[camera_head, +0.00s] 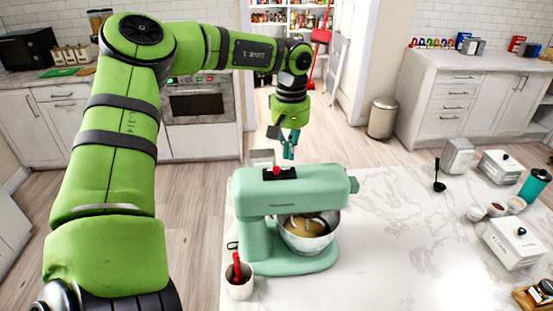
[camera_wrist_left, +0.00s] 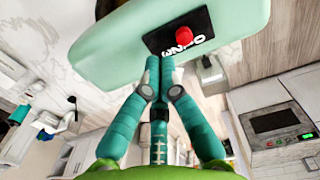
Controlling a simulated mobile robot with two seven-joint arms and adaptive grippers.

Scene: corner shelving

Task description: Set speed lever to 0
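A mint-green stand mixer (camera_head: 262,212) stands on the white counter with a steel bowl (camera_head: 310,236) under its head. A black speed panel (camera_head: 288,174) on top carries the red speed lever knob (camera_head: 276,170). In the left wrist view the red knob (camera_wrist_left: 183,35) sits on the black panel (camera_wrist_left: 160,41) with white markings, partly legible. My left gripper (camera_head: 290,157) points down just above and beyond the mixer's head. Its teal fingertips (camera_wrist_left: 160,62) are together with nothing between them, close to the panel and apart from the knob. My right gripper is not in view.
A white cup with a red utensil (camera_head: 239,280) stands beside the mixer's base. White canisters (camera_head: 513,242), small bowls (camera_head: 496,209) and a black ladle (camera_head: 438,178) stand on the right. The counter (camera_head: 390,240) right of the mixer is clear.

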